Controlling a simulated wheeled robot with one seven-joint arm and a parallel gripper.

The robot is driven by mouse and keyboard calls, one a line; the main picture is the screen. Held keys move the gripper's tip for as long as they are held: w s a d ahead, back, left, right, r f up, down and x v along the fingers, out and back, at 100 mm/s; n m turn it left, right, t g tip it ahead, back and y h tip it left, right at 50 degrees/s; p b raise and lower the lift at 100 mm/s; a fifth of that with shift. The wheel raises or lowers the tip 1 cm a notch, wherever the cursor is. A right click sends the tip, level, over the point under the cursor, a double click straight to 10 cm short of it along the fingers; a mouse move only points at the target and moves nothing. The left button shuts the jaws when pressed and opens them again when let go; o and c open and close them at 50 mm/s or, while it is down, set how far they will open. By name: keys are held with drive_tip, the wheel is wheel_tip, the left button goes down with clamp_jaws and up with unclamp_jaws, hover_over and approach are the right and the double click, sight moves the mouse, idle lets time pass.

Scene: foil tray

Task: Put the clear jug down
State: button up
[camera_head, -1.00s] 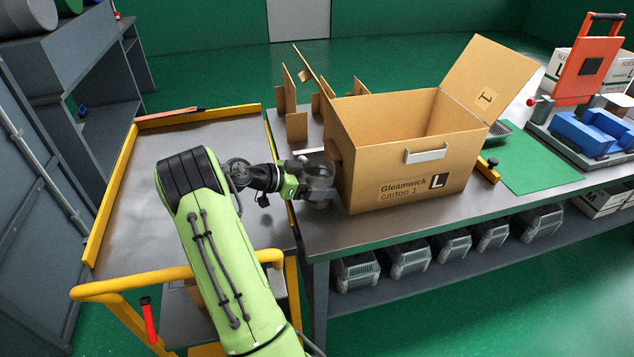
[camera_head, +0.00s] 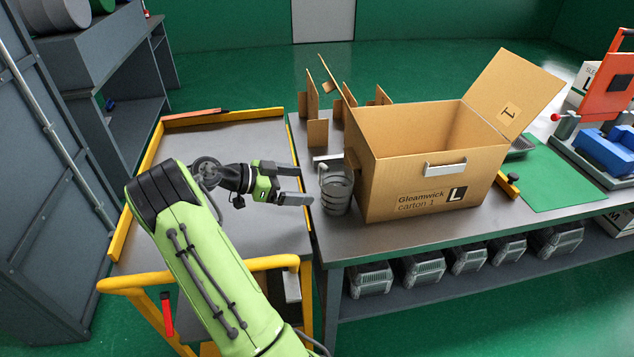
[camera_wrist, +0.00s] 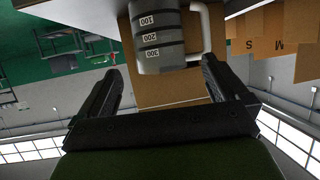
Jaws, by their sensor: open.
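The clear jug (camera_head: 336,190) stands upright on the metal bench (camera_head: 400,232), close to the left side of the cardboard carton (camera_head: 420,170). It is a see-through grey measuring jug with dark bands. In the wrist view the jug (camera_wrist: 160,40) shows marks 100, 200 and 300 and a pale handle on its right, and appears upside down. My gripper (camera_head: 308,185) is open just left of the jug, with its fingers pointing at it. In the wrist view my gripper (camera_wrist: 170,82) has its two fingers wide apart, with the jug beyond the tips.
The open carton has a raised flap and stands right of the jug. Cardboard dividers (camera_head: 318,115) stand behind it. A yellow-railed cart (camera_head: 235,145) lies to the left, its top mostly bare. A green mat (camera_head: 560,180) and orange press (camera_head: 612,85) are at the right.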

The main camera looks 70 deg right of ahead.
drive_tip(key=w+a+r+n+t+y, duration=0.1)
drive_tip(key=w+a+r+n+t, duration=0.4)
drive_tip(key=a, duration=0.3)
drive_tip(key=w+a+r+n+t+y, duration=0.1)
drive_tip(key=w+a+r+n+t, duration=0.15)
drive_tip(key=a+n+t, duration=0.4)
drive_tip(key=s+a+n+t+y, duration=0.2)
drive_tip(key=a+n, duration=0.6)
drive_tip(key=a, duration=0.5)
drive_tip(key=s+a+n+t+y, duration=0.3)
drive_tip(key=s+a+n, duration=0.4)
drive_tip(key=a, duration=0.6)
drive_tip(key=shift+r+n+y, duration=0.4)
drive_tip(key=shift+n+y, duration=0.3)
drive_tip(key=shift+n, duration=0.35)
